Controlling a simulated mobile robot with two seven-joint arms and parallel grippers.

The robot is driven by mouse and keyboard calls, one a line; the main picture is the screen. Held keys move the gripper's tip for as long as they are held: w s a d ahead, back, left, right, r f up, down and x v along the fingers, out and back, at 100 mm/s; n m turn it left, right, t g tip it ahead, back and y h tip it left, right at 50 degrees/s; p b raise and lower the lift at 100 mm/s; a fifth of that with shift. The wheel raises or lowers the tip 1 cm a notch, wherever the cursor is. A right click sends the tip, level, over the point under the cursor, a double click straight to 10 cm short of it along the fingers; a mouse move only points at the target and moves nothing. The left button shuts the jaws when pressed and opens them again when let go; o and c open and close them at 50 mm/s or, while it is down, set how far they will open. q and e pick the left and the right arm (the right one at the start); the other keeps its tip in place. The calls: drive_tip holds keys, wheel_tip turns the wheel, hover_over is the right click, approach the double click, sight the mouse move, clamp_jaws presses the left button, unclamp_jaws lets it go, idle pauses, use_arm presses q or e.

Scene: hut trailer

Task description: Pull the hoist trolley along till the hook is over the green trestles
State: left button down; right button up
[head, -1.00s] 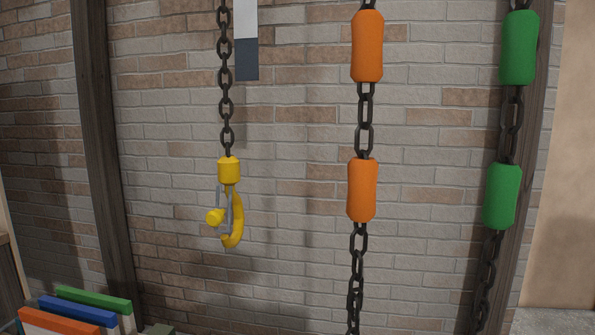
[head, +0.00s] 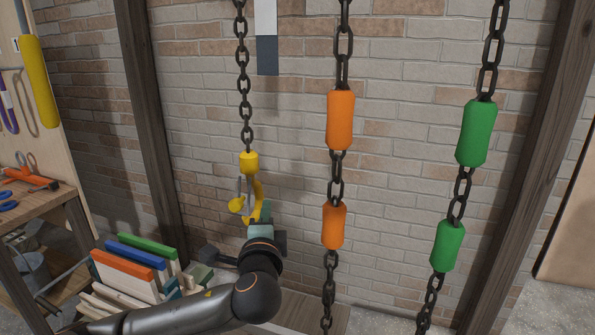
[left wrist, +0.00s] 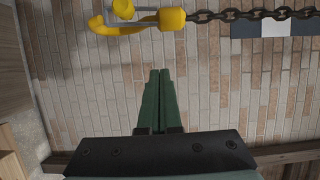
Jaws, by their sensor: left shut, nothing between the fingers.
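The yellow hook (head: 257,201) hangs from a dark chain (head: 244,95) under a yellow collar, left of centre in the head view. The hook (left wrist: 170,20) also shows along the top of the left wrist view. My left gripper (head: 265,210) is at the hook's lower right in the head view, overlapping it there. In the left wrist view its green fingers (left wrist: 159,72) are shut and empty, with wall showing between them and the hook. The hoist trolley is out of view above. My right gripper is not in view.
A chain with orange grips (head: 340,120) and one with green grips (head: 478,133) hang to the right. Boards with green, blue and orange (head: 122,265) tops stand at lower left, near a wooden bench (head: 45,210). Wooden posts (head: 150,120) stand before the brick wall.

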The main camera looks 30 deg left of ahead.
use_arm(q)
drive_tip(key=shift+s+a+p+x, duration=0.25)
drive_tip(key=shift+a+x, duration=0.2)
drive_tip(key=shift+x, duration=1.7)
drive_tip(key=shift+s+a+p+x, duration=0.1)
drive_tip(key=shift+s+a+x, duration=0.3)
drive_tip(key=shift+x, duration=1.8)
drive_tip(key=shift+s+a+p+x, duration=0.25)
drive_tip(key=shift+a+x, duration=0.2)
drive_tip(key=shift+x, duration=1.7)
